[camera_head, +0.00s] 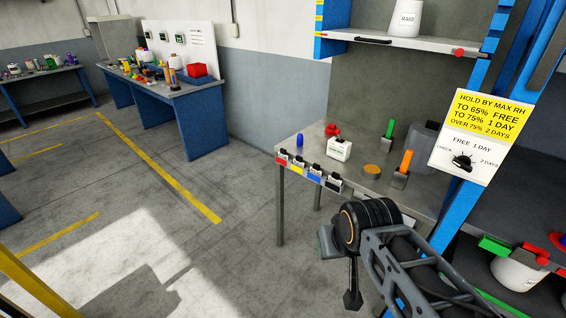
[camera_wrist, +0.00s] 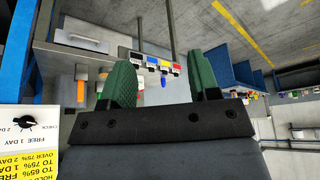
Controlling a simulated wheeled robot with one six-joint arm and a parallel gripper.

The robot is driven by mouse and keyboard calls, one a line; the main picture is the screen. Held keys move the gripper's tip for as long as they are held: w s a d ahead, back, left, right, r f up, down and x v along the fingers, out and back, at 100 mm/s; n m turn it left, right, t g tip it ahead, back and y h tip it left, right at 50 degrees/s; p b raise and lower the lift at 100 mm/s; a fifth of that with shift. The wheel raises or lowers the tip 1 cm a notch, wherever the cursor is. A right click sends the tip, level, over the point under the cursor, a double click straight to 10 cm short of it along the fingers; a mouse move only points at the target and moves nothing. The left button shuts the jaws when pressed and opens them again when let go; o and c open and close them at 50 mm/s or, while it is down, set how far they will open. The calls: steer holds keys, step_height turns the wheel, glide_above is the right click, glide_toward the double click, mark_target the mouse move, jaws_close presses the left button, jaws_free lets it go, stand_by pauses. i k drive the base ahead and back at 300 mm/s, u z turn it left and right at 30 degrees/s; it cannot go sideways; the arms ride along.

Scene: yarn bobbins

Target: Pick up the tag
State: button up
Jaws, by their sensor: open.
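A row of small tags hangs along the front edge of the grey workbench: a red tag (camera_head: 282,158), a yellow tag (camera_head: 297,164), a blue tag (camera_head: 314,173) and a black tag (camera_head: 332,184). I cannot tell which one the task means. The row also shows, upside down, in the wrist view, with its yellow tag (camera_wrist: 152,61) beyond my fingers. My gripper (camera_wrist: 160,76) is open, with two green fingers apart and nothing between them. It is apart from the tags. In the head view, my arm hides most of it.
On the bench (camera_head: 362,195) stand a white box (camera_head: 339,150), red knobs (camera_head: 332,130), a green marker (camera_head: 389,129), an orange marker (camera_head: 406,161) and an orange disc (camera_head: 372,169). A yellow sign (camera_head: 484,112) is on the blue post at right. The floor to the left is clear.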

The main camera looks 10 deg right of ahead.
mark_target(282, 154)
steer(key=u, duration=0.55)
steer(key=i, duration=4.6)
steer(key=z, duration=3.75)
